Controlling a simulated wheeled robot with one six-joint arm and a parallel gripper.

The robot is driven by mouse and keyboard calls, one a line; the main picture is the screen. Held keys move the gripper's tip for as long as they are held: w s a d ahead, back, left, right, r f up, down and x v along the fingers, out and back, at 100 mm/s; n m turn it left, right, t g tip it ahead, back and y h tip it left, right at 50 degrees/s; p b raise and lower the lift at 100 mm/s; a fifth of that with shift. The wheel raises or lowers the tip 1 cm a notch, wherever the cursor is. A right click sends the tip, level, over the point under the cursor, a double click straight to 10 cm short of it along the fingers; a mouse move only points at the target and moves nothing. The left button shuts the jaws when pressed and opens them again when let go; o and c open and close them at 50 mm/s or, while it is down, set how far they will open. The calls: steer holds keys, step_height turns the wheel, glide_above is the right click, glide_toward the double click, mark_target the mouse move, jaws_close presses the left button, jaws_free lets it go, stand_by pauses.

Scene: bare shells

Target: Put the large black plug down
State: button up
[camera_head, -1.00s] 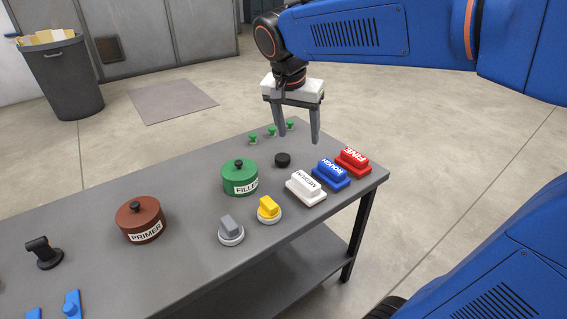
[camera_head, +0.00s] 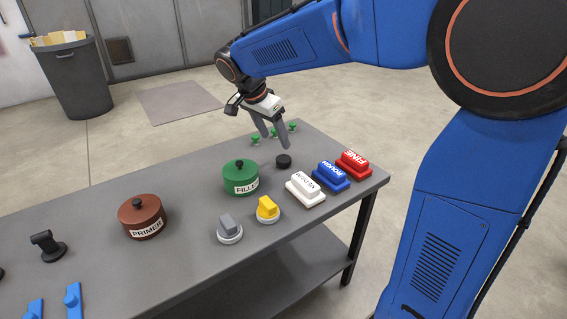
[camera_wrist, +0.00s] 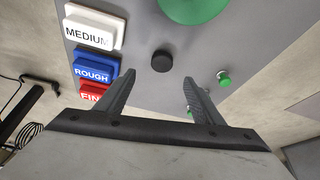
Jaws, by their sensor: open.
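The large black plug (camera_head: 283,160) is a short black disc standing on the grey table (camera_head: 190,238), between the green FILLER pot and the green pegs. It also shows in the wrist view (camera_wrist: 162,61), just beyond my fingertips and clear of them. My gripper (camera_head: 276,143) is open and empty, with its fingers above the table behind the plug. In the wrist view the two fingers (camera_wrist: 155,82) are spread wide with nothing between them.
Near the plug stand a green FILLER pot (camera_head: 240,178), several small green pegs (camera_head: 274,132), and white MEDIUM (camera_head: 305,188), blue ROUGH (camera_head: 331,175) and red FINE (camera_head: 353,163) blocks. A brown PRIMER pot (camera_head: 141,217), grey knob (camera_head: 229,230) and yellow knob (camera_head: 268,209) stand farther left and forward.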

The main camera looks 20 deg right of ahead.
glide_above(283, 159)
steer(key=s+a, duration=0.1)
steer(key=a, duration=0.1)
step_height(283, 159, down, 5)
steer(key=shift+s+r, duration=0.1)
steer(key=shift+r, duration=0.1)
steer(key=shift+a+x, duration=0.2)
steer(key=shift+x, duration=2.45)
steer(key=c, duration=1.2)
